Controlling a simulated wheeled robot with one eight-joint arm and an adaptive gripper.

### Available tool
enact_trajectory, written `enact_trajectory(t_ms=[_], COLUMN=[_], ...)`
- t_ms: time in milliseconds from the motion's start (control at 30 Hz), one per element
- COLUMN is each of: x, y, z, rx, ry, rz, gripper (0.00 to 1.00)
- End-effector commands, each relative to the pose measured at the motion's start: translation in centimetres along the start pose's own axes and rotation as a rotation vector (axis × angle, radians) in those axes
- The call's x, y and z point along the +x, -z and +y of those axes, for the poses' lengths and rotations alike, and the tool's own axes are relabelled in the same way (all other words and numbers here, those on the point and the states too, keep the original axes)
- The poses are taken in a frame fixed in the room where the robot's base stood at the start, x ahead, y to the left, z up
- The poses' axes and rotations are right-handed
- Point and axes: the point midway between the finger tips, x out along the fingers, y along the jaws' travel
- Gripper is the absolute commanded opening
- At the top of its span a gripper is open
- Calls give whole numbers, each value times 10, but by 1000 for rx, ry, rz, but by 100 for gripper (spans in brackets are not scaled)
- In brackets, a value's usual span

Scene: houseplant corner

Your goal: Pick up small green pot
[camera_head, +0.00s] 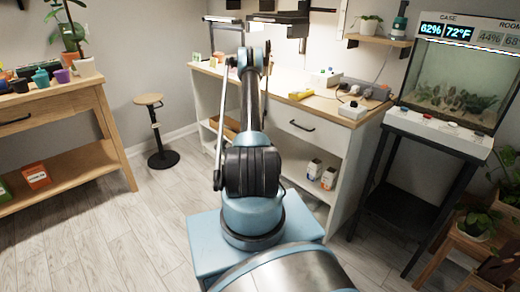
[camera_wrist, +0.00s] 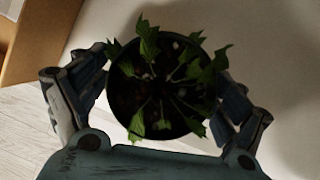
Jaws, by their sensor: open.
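A small round potted plant (camera_wrist: 130,90) is in the middle of the wrist view, seen from above. It has a dark rim and several green leaves spreading from it; the pot's own colour is too dark to tell. My gripper (camera_wrist: 165,82) is open, with one finger on each side of the pot. The fingers are close to its sides, and I cannot tell whether they touch it. In the head view, my arm reaches toward the white workbench and hides this pot and my gripper.
The workbench (camera_head: 298,109) has a yellow item (camera_head: 300,95) and power gear on top. A glass case (camera_head: 455,75) stands on a black stand to the right. A wooden bench (camera_head: 50,112) with small pots and a stool (camera_head: 150,100) are at left. Floor between is clear.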

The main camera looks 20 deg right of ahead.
Motion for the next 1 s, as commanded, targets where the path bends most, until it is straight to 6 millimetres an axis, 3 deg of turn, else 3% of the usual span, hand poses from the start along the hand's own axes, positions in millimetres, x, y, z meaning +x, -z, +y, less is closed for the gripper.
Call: enact_trajectory(t_ms=[200,467,667,1000], x=[16,17,17,17], y=[0,0,0,-1], z=[0,0,0,-2], rx=[1,1,1,2], ry=[0,0,0,1], rz=[0,0,0,0], gripper=[90,90,45,40])
